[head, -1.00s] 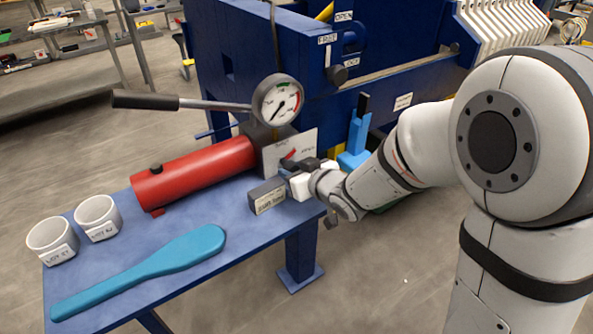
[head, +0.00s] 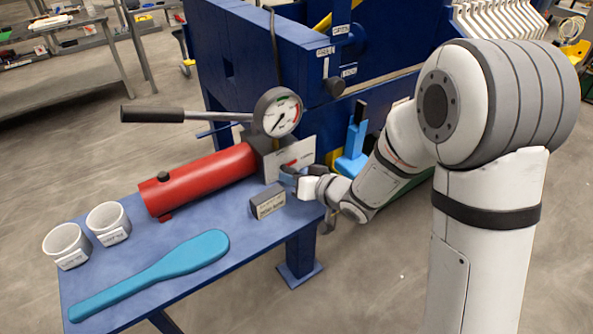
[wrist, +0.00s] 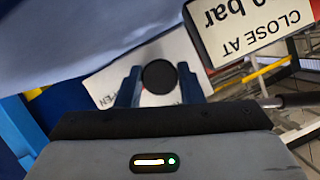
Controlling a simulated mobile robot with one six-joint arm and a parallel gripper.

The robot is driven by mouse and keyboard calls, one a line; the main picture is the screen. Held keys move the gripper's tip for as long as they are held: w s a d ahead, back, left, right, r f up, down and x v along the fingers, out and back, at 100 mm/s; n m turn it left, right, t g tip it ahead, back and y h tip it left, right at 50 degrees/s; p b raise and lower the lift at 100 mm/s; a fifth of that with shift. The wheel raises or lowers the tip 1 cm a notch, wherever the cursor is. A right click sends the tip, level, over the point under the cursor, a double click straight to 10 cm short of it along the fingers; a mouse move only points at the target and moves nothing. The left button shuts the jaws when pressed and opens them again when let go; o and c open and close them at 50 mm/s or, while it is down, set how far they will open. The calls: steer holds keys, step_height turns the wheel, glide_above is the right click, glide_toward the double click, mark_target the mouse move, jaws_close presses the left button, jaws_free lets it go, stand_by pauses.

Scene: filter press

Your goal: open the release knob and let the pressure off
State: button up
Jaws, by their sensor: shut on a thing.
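The release knob (wrist: 158,76) is a round black cap in the wrist view, in front of a white plate (wrist: 105,85) with part of the word OPEN. My gripper (wrist: 159,85) has one blue finger on each side of the knob and is shut on it. In the head view my gripper (head: 290,174) is at the white plate (head: 293,158) with a red mark, at the right end of the red pump cylinder (head: 200,179); the knob is hidden there. The round pressure gauge (head: 278,112) stands above; its reading is too small to tell.
A dark labelled block (head: 267,204) lies just left of my gripper on the blue bench (head: 240,240). Two white cups (head: 108,222) and a turquoise paddle (head: 160,271) lie further left. The pump lever (head: 165,115) reaches left from the gauge. The blue press stands behind.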

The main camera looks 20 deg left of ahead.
steer(key=shift+r+m+y+p, duration=0.1)
steer(key=shift+m+y+p, duration=0.2)
steer(key=shift+m+p, duration=0.1)
steer(key=shift+g, duration=0.3)
steer(key=o, duration=0.7)
steer(key=shift+a, duration=0.1)
steer(key=v, duration=0.7)
steer(key=shift+s+d, duration=0.2)
steer(key=shift+d, duration=0.2)
